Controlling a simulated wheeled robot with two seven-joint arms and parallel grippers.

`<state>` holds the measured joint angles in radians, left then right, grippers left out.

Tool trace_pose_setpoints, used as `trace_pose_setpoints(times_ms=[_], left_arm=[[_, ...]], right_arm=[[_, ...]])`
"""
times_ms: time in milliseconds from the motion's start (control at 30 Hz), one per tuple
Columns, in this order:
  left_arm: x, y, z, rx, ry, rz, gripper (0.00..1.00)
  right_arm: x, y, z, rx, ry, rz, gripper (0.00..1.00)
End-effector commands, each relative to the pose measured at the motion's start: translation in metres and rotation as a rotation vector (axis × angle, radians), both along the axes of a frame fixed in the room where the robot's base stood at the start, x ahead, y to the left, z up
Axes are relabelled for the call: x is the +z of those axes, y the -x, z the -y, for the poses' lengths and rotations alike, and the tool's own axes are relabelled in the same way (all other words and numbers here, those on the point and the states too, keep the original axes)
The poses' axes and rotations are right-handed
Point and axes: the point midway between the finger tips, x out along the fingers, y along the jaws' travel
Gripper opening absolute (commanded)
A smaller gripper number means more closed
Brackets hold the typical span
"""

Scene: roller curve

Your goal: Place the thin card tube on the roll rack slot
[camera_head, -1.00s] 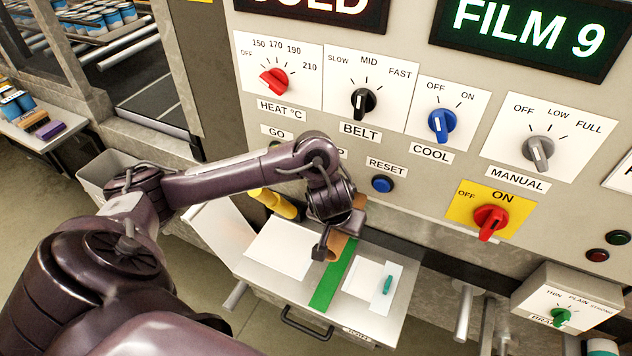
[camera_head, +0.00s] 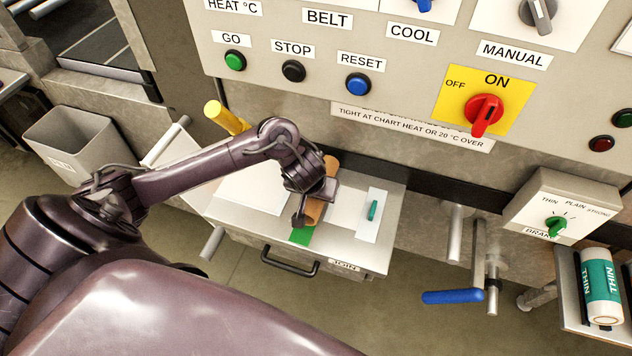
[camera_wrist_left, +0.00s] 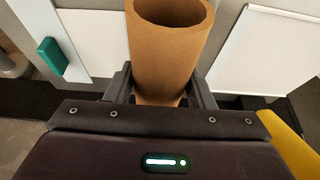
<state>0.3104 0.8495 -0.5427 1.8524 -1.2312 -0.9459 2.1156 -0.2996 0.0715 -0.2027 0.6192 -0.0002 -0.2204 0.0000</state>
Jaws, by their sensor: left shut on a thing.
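The thin card tube is a plain brown hollow tube (camera_head: 329,178), in the head view above the small worktop. My left gripper (camera_head: 316,190) is shut on it. In the left wrist view the tube (camera_wrist_left: 168,50) stands between the two fingers (camera_wrist_left: 160,88), its open end toward the top of the picture. In the head view the tube hides most of a green strip (camera_head: 302,236) on the worktop; whether it touches the strip I cannot tell. I cannot make out which part is the roll rack slot. My right gripper is not in view.
The worktop's drawer handle (camera_head: 290,262) faces front. A yellow cylinder (camera_head: 226,117) and grey bin (camera_head: 82,140) are at left. A card with a green piece (camera_head: 373,210) lies right of the tube. A blue-handled crank (camera_head: 453,297) and a roll marked THIN (camera_head: 602,285) are further right.

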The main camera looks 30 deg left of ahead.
Motion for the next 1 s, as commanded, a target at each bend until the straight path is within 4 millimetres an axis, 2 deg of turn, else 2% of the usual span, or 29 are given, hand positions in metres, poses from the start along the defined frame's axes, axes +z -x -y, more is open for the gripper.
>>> trace_pose_setpoints(times_ms=[33,167,600,633,767,1000], left_arm=[[-0.014,0.001,0.000,0.000,-0.001,-0.004,0.25],[-0.028,0.001,0.000,-0.001,-0.001,-0.003,0.25],[-0.033,0.000,0.000,0.000,0.000,-0.001,0.25],[-0.032,0.000,0.000,-0.001,0.001,-0.001,0.53],[-0.032,0.000,0.000,-0.001,0.001,-0.001,0.70],[-0.032,0.000,0.000,-0.001,0.001,-0.001,0.70]], right_arm=[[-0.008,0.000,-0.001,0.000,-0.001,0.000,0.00],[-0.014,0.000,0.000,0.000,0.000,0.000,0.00],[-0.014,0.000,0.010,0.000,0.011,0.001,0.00],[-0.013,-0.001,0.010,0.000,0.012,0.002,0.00],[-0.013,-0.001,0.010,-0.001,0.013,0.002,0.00],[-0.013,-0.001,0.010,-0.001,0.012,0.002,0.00]])
